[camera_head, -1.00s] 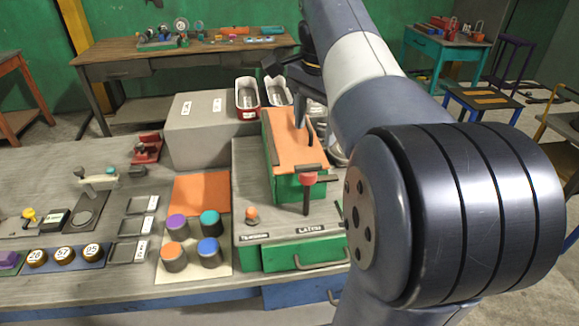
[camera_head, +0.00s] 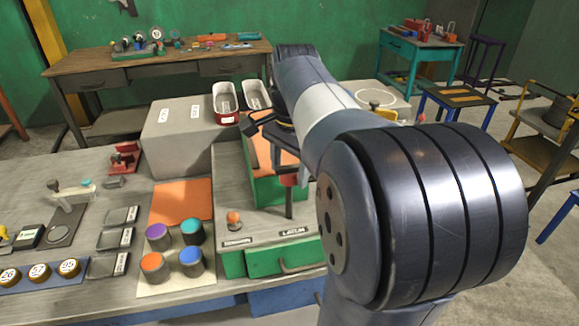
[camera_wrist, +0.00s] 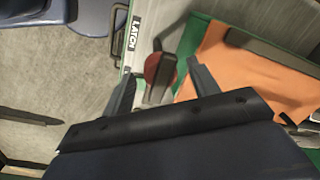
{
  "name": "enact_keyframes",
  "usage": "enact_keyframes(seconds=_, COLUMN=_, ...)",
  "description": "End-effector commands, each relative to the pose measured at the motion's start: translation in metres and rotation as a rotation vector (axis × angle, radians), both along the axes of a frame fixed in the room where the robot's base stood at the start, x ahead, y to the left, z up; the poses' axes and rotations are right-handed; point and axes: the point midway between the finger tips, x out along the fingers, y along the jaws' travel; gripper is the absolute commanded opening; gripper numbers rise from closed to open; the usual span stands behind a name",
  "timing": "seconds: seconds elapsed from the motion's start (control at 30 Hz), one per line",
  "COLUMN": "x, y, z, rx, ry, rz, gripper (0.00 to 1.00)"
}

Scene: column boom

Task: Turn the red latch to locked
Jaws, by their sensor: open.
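My gripper (camera_wrist: 161,66) is open, with one finger on each side of the latch in the picture. I see no contact, and the height gap cannot be told.
An orange knob (camera_head: 234,220) stands left of the latch on the same grey top, above a green drawer (camera_head: 270,259). Several coloured round knobs sit on a panel further left. A grey box (camera_head: 180,138) and two bins are behind. A dark bar (camera_wrist: 270,52) crosses the orange top.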

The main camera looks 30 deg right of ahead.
Motion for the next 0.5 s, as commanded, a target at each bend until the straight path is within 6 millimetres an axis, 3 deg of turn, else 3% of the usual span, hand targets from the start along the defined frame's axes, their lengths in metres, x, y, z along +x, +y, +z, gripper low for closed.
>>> enact_keyframes(seconds=0.13, x=0.0, y=0.0, z=0.0001, rx=0.0, ry=0.0, rz=0.0, gripper=0.57)
enact_keyframes(seconds=0.5, x=-0.0001, y=0.0, z=0.0002, rx=0.0, ry=0.001, rz=0.0, gripper=0.27)
